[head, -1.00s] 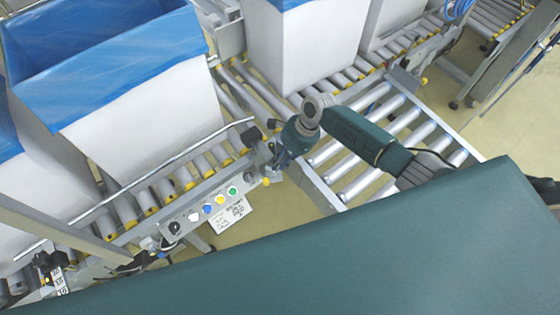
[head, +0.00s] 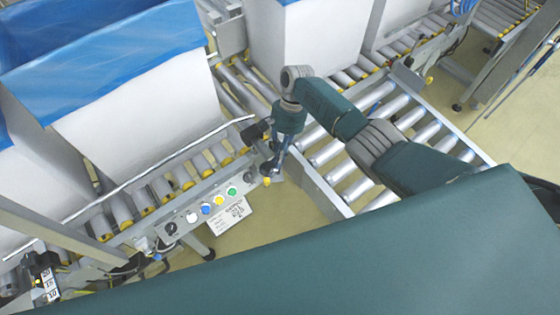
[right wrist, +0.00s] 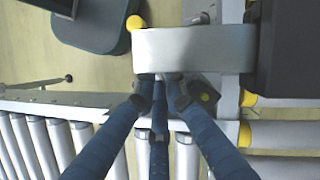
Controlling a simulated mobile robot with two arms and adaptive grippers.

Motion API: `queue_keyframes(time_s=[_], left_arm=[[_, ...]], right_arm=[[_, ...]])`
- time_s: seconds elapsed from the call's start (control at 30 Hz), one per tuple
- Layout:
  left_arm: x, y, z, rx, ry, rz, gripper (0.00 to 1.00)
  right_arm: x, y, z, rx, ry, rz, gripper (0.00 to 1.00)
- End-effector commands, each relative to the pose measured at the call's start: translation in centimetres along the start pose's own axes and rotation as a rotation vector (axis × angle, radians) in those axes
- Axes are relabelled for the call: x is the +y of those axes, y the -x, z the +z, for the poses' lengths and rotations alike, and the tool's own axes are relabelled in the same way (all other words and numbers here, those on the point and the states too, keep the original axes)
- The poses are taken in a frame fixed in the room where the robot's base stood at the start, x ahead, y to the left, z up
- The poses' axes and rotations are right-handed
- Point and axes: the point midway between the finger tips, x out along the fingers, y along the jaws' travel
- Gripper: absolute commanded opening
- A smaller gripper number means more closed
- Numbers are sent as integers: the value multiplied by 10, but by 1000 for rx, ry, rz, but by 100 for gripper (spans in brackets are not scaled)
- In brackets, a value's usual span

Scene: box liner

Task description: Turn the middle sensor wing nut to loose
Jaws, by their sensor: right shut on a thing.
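My right gripper (head: 274,172) is at the metal side rail of the roller conveyor, beside the right end of the button panel. In the right wrist view its blue fingers (right wrist: 158,80) are closed in at the edge of a pale grey bracket (right wrist: 200,48). They are shut on a small part there, apparently the wing nut, which the fingertips hide. I cannot make out its wings or how it is turned. A yellow knob (head: 267,182) shows just below the fingers in the head view, and also in the right wrist view (right wrist: 134,22). My left gripper is not in view.
A button panel (head: 205,207) with coloured buttons and a label sits left of the gripper. Tall white boxes with blue liners (head: 140,105) stand on the rollers behind. A roller section (head: 350,165) lies under my right arm. A large dark green surface (head: 350,255) fills the front.

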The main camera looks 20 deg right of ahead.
Motion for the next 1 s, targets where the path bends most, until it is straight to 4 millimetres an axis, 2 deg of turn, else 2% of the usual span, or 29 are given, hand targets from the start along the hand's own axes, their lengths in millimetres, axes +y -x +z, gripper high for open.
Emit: queue_keyframes(time_s=[0.1,0.5,1.0], left_arm=[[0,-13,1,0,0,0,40],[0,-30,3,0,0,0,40],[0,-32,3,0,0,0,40]], right_arm=[[-4,-2,-1,1,93,36,0],[-7,-1,-1,2,306,124,0],[-7,1,-1,3,357,147,0]])
